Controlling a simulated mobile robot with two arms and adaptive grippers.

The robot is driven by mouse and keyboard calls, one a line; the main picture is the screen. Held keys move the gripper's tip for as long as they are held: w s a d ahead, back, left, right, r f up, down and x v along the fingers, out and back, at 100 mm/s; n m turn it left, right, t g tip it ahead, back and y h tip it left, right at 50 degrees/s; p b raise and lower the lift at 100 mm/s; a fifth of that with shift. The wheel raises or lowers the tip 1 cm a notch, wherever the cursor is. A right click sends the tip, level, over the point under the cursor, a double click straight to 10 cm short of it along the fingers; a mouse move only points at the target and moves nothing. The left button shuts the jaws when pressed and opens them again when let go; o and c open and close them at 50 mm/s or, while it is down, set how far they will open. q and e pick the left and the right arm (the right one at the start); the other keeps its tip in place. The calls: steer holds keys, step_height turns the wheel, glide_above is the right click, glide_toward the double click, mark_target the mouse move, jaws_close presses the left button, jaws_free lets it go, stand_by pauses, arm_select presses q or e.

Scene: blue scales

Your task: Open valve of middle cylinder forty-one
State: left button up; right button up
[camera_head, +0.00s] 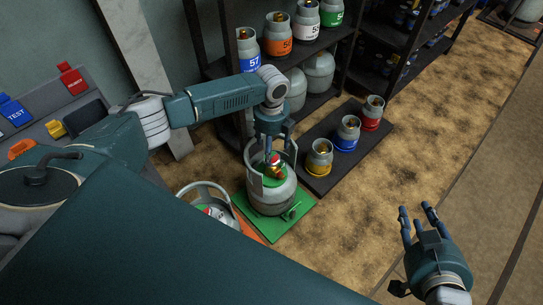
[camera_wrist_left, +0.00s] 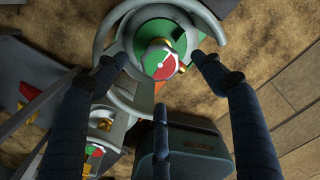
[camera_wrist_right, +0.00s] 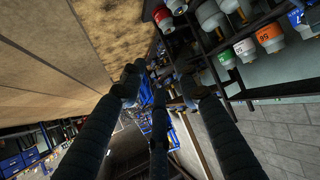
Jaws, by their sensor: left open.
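A grey gas cylinder (camera_head: 268,201) with a green top and an open collar stands upright on a green mat (camera_head: 266,233). No number is readable on it. Its top shows in the left wrist view as a round red and green dial (camera_wrist_left: 160,65) with brass parts beside it. My left gripper (camera_head: 271,148) is right above this top, pointing down. Its fingers are open and spread around the dial; I cannot tell whether they touch anything. My right gripper (camera_head: 423,217) is open and empty over the floor at the right.
A second cylinder (camera_head: 205,193) stands on an orange mat (camera_head: 247,227), partly hidden by my body. Small cylinders with yellow (camera_head: 319,158), blue (camera_head: 347,133) and red (camera_head: 372,113) bands stand on a low dark platform (camera_head: 319,184). Shelves (camera_head: 325,38) with numbered cylinders rise behind. The right floor is clear.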

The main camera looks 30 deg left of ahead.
mark_target(272, 158)
arm_select(q)
step_height(272, 158, down, 4)
steer(key=shift+f+b, duration=0.25)
steer(key=shift+b, duration=0.4)
arm_select(e)
steer(key=w+a+r+t+y, duration=0.1)
steer(key=w+r+t, duration=0.3)
steer(key=r, duration=0.4)
steer(key=shift+a, duration=0.55)
steer(key=shift+r, duration=0.1)
arm_select(q)
steer(key=c, duration=1.2)
